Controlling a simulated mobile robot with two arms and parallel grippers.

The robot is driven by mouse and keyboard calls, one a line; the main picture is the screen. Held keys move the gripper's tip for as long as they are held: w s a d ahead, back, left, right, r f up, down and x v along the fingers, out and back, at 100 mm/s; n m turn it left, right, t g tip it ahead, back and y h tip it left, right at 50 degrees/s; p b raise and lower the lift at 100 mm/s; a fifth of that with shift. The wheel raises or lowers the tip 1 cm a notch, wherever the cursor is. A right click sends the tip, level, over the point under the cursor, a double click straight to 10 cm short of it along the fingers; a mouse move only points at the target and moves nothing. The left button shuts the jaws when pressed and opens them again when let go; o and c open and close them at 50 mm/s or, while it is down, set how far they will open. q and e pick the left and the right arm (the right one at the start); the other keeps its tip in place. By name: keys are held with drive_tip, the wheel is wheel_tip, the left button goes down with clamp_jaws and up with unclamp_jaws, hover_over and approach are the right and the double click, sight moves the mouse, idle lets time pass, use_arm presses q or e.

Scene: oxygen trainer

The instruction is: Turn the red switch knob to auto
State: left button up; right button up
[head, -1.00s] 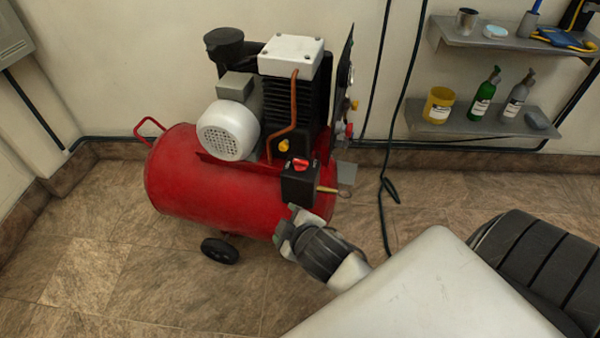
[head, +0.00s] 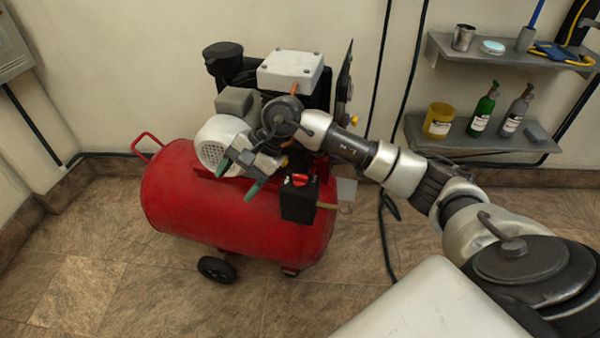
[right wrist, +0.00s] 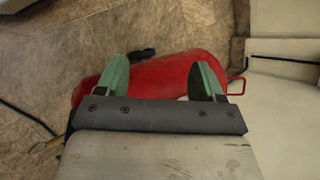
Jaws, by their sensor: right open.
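The red switch knob (head: 299,179) sits on top of a black switch box (head: 299,202) on the front of the red compressor tank (head: 225,215). My right gripper (head: 238,178) is open and empty above the tank, to the left of the knob and apart from it. In the right wrist view its two green fingers (right wrist: 162,80) are spread with the red tank (right wrist: 160,76) beyond them. The knob does not show in the right wrist view. Its setting is too small to read. My left gripper is not in view.
The white motor (head: 212,145) and the pump with its white top (head: 289,70) stand on the tank, partly behind my right arm. Shelves (head: 480,140) with bottles hang at the right. The tiled floor (head: 100,270) in front is clear.

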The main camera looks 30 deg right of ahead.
sight(300, 176)
drive_tip(key=d+h, duration=0.2)
drive_tip(key=d, duration=0.3)
drive_tip(key=d+n+g+h, duration=0.1)
drive_tip(key=d+h, duration=0.2)
drive_tip(key=d, duration=0.2)
drive_tip(key=w+d+f+h+b, duration=0.1)
drive_tip(key=d+h, duration=0.1)
drive_tip(key=d, duration=0.3)
drive_tip(key=shift+d+f+n+h, duration=0.1)
drive_tip(key=shift+d+n+h, duration=0.2)
drive_tip(key=shift+d+h, duration=0.1)
wheel_tip(300, 176, down, 6)
drive_tip(key=shift+r+b, duration=0.15)
drive_tip(key=shift+b, duration=0.4)
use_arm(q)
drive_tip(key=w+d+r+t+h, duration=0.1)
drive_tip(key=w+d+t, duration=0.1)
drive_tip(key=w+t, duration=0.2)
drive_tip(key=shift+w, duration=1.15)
use_arm(e)
drive_tip(key=shift+f, duration=0.6)
drive_tip(key=c, duration=0.9)
